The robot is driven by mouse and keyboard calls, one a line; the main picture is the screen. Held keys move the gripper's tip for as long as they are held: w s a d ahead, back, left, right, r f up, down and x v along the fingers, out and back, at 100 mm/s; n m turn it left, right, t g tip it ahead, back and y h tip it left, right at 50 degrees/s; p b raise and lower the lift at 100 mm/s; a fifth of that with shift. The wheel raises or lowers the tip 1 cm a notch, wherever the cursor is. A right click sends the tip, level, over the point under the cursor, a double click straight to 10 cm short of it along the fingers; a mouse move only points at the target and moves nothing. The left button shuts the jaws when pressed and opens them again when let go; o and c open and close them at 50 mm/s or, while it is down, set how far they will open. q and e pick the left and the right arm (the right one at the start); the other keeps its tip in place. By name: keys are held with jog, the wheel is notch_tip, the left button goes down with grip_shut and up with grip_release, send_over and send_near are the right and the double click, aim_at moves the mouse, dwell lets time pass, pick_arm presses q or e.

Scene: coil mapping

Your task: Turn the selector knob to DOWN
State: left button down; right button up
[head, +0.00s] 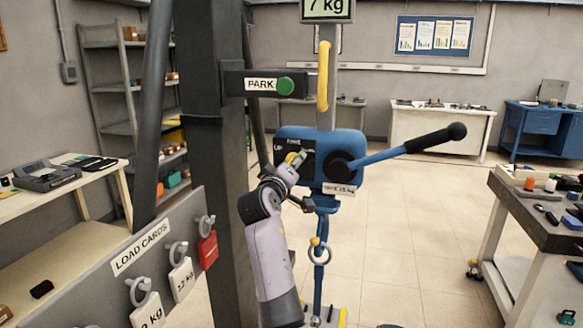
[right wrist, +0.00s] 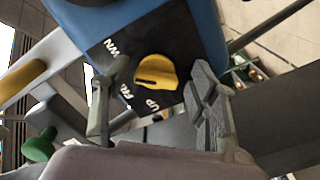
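The yellow selector knob (right wrist: 157,72) sits on a black plate on the blue hoist body (head: 335,150). In the right wrist view the plate carries partly covered labels: one ending in "WN", one starting "FR", and "UP". The dark mark on the knob points left, roughly toward the "FR" label; its exact setting is hard to tell. My right gripper (right wrist: 158,105) is open, one finger on each side below the knob, with no clear contact. In the head view this gripper (head: 297,160) is at the hoist face and partly covers the knob (head: 290,157). My left gripper is out of view.
A lever with a black grip (head: 435,138) sticks out right from the hoist. A PARK arm with a green knob (head: 285,86) is above. The load cards board (head: 135,265) stands at lower left, a workbench (head: 535,225) at right. Open floor lies between.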

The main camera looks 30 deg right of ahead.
jog(key=shift+o, duration=0.2)
jog(key=shift+r, duration=0.1)
jog(key=v, duration=1.2)
